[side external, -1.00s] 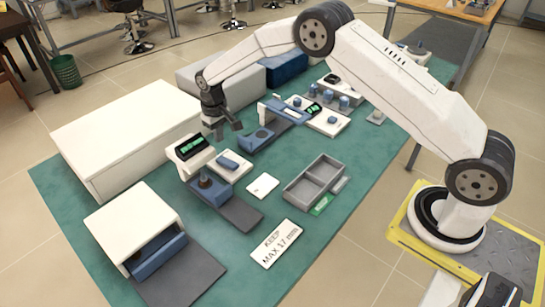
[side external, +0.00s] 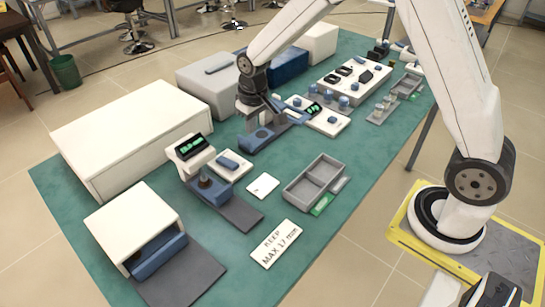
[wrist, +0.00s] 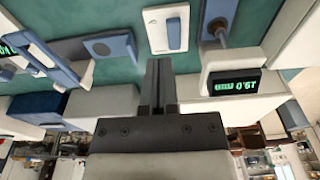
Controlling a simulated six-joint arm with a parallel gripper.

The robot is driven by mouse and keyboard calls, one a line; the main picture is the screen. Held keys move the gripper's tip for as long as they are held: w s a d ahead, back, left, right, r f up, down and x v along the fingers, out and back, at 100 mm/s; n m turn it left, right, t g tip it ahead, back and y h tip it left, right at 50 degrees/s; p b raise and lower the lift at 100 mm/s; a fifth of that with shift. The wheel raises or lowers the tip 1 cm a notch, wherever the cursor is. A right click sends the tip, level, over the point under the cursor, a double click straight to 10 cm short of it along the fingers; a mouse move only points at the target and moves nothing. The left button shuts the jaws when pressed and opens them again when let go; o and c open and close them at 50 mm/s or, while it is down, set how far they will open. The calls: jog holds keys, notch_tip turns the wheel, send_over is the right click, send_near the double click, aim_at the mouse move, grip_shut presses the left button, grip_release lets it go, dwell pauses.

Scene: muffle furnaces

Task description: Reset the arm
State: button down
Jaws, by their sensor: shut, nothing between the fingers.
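My gripper (side external: 262,118) hangs over the middle of the bench, pointing down, close to a blue and grey device (side external: 262,136). In the wrist view its fingers (wrist: 158,68) are together with nothing between them. I cannot tell how high it is above the device. My arm rises from its base at the right and bends over the bench.
A white furnace with a blue door (side external: 155,250) is at the front left. A long white box (side external: 130,140) lies behind it.

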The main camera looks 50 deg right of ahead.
jog(key=s+d+r+t, duration=0.1)
jog(key=s+r, duration=0.1)
jog(key=s, duration=1.6)
jog(key=shift+s+d, duration=0.3)
jog(key=shift+s, duration=0.1)
